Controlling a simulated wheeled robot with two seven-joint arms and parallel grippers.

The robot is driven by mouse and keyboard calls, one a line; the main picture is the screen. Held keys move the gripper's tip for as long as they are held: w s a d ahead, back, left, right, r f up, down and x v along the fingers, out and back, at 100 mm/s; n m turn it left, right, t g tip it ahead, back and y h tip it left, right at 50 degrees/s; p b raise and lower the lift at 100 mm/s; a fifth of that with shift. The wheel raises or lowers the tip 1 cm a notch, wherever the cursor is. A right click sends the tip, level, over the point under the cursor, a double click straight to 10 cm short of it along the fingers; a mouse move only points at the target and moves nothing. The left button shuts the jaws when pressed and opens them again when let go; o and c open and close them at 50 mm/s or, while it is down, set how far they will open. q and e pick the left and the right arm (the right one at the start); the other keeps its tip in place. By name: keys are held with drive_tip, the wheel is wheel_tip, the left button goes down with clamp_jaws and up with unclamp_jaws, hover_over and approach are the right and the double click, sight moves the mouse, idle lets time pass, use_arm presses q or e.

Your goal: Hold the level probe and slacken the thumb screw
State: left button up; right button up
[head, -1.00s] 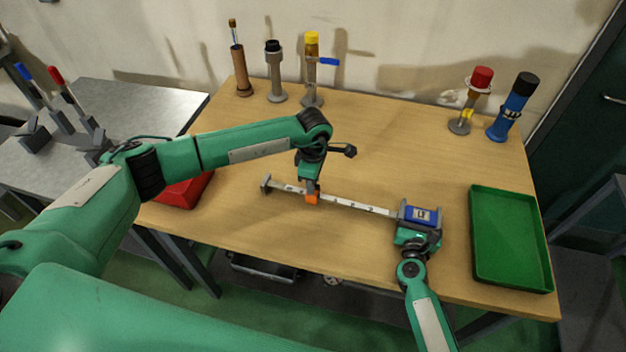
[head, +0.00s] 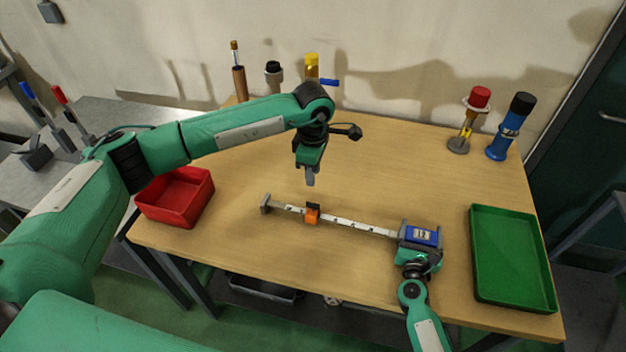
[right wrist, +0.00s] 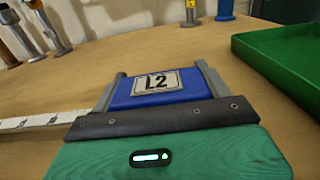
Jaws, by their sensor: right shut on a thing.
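The level probe is a white graduated bar (head: 355,223) with a grey end piece (head: 266,203) at left and a blue head (head: 424,234) at right. My right gripper (head: 418,250) is shut on the blue head. My left gripper (head: 310,180) points down above and behind the collar, apart from it; its fingers overlap, so its opening is unclear.
A red bin (head: 176,196) stands at the table's left edge and a green tray (head: 510,260) at the right. Several upright instruments line the back, including a blue one (head: 510,128) and a red-capped one (head: 470,118). The middle back of the table (head: 400,160) is clear.

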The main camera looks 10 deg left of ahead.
idle(0.3)
drive_tip(key=o, duration=1.5)
drive_tip(key=s, duration=1.2)
drive_tip(key=shift+a, duration=0.4)
